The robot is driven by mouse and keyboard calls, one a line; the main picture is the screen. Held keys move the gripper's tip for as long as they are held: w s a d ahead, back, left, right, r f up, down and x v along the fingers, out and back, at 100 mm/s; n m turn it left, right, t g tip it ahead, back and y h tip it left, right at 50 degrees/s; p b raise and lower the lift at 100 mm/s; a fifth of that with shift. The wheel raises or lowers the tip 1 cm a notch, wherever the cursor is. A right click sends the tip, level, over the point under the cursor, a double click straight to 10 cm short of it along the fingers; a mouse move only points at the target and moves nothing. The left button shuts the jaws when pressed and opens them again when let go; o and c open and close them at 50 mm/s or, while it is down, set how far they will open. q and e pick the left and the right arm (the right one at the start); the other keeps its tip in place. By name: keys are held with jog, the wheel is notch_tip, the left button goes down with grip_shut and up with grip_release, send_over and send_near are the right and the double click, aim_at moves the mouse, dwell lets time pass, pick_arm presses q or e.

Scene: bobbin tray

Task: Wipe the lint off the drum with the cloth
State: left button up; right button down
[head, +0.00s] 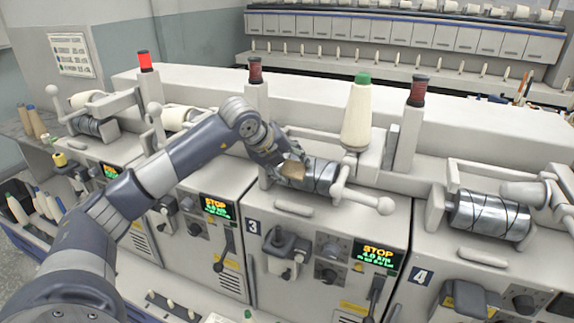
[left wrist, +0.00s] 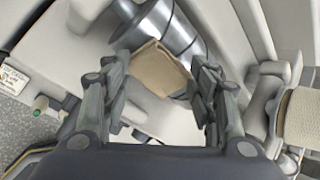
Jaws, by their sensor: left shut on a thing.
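The drum (head: 322,178) is a grey metal cylinder with dark grooves on unit 3, below the cream cone. A folded tan cloth (head: 294,169) is at the left end of the drum. My left gripper (head: 283,157) is shut on the cloth. In the left wrist view the cloth (left wrist: 158,70) lies between the fingers of the left gripper (left wrist: 163,82), overlapping the drum (left wrist: 163,28). I cannot tell whether the cloth presses on the drum. No lint can be made out, and the cloth hides part of the drum. My right gripper is not in view.
A cream yarn cone (head: 357,115) stands behind the drum. A white arm with a rounded knob (head: 385,206) sticks out at the drum's right. Another grooved drum (head: 488,215) is on unit 4. A spindle rack (head: 400,75) runs along the back.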

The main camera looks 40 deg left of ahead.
aim_at(318, 176)
pick_arm(q)
jog(key=shift+w+d, duration=0.25)
jog(key=shift+d, duration=0.75)
jog(key=shift+w+d, duration=0.2)
jog(key=shift+d, duration=0.85)
jog(key=shift+w+d, duration=0.25)
jog(key=shift+d, duration=0.75)
jog(key=shift+s+d+r+p, duration=0.15)
jog(key=shift+s+d+r, duration=0.05)
jog(key=shift+s+r, duration=0.6)
jog(key=shift+s+d+r+p, duration=0.2)
jog(key=shift+s+r, duration=0.5)
jog(key=shift+s, duration=0.25)
jog(key=shift+s+d+r+p, duration=0.15)
jog(key=shift+s+d+r, duration=0.05)
jog(key=shift+s+r, duration=0.6)
